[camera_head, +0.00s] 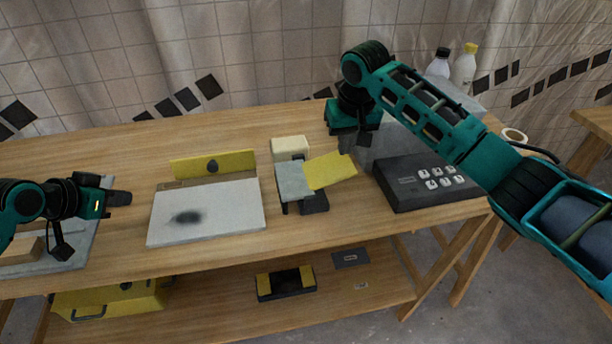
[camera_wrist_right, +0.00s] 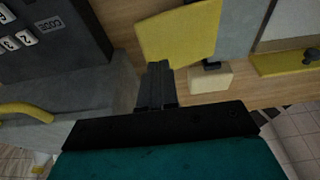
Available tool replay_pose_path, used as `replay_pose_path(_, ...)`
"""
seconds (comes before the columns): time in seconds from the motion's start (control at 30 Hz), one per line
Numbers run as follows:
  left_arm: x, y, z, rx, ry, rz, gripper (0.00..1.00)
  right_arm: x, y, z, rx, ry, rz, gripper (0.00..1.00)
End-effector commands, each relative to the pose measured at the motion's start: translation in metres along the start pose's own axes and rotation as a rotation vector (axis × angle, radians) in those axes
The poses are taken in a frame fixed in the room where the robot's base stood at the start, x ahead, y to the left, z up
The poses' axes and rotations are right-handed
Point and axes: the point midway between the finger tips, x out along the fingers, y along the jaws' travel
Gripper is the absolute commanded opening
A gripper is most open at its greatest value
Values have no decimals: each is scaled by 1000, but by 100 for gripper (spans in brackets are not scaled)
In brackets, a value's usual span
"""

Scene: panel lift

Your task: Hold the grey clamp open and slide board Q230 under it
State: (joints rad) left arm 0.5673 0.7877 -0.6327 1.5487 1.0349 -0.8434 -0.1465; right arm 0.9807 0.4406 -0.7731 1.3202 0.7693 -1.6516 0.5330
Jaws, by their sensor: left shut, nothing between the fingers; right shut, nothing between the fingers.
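A grey plate (camera_head: 294,180) with a yellow paddle (camera_head: 331,170) to its right stands on a dark base with a cream block (camera_head: 290,146) behind; it looks like the clamp. Whether anything lies under it is hidden. My right gripper (camera_head: 346,143) is shut and empty behind the paddle; in the right wrist view its fingers (camera_wrist_right: 158,75) are beside the paddle's edge, contact unclear. A pale board (camera_head: 222,208) with a dark smudge lies left of the clamp, before a yellow upright strip (camera_head: 213,165) with a dark knob. No Q230 label is readable. My left gripper (camera_head: 120,198) is shut and empty, left of the board.
A dark keypad box (camera_head: 425,184) stands right of the clamp, with a grey block behind it under my right arm. Bottles (camera_head: 464,68) and a tape ring (camera_head: 514,136) are at the back right. A grey tray (camera_head: 75,254) is at the left. Bare table lies between board and clamp.

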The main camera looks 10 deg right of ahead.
Motion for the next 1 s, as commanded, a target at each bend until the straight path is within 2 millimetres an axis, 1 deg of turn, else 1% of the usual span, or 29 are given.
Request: replay_pose_path(1.0, 0, 0, 0, 0, 0, 0, 0, 31, 0, 8, 0, -3, -1, 0)
